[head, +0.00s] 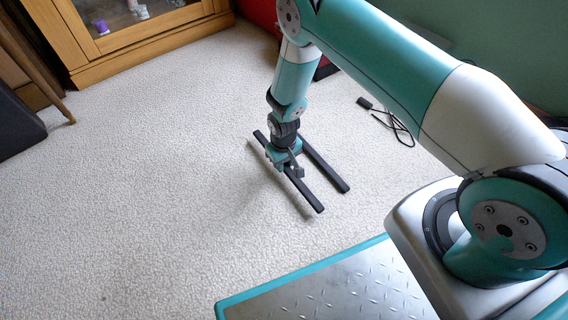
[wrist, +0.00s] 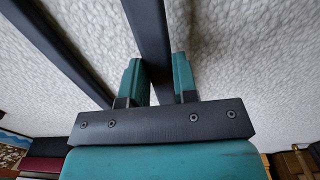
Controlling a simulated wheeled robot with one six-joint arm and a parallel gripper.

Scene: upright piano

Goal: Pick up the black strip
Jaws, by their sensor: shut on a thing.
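Two long black strips show in the head view. My gripper (head: 284,166) is shut across the left black strip (head: 308,196), near its middle. In the wrist view the teal fingers of my gripper (wrist: 157,78) stand on either side of this black strip (wrist: 151,30). The part of the strip deep between the fingers is hidden by the gripper's dark crossbar. The other black strip (head: 328,168) lies on the carpet to the right, roughly parallel and apart from the gripper. In the wrist view this second strip (wrist: 60,50) runs along the left.
Pale carpet (head: 160,170) is open to the left of the strips. A black cable (head: 392,122) with a plug lies to the right. A wooden cabinet (head: 150,48) with glass stands at the back left. A dark object (head: 16,125) is at the left edge.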

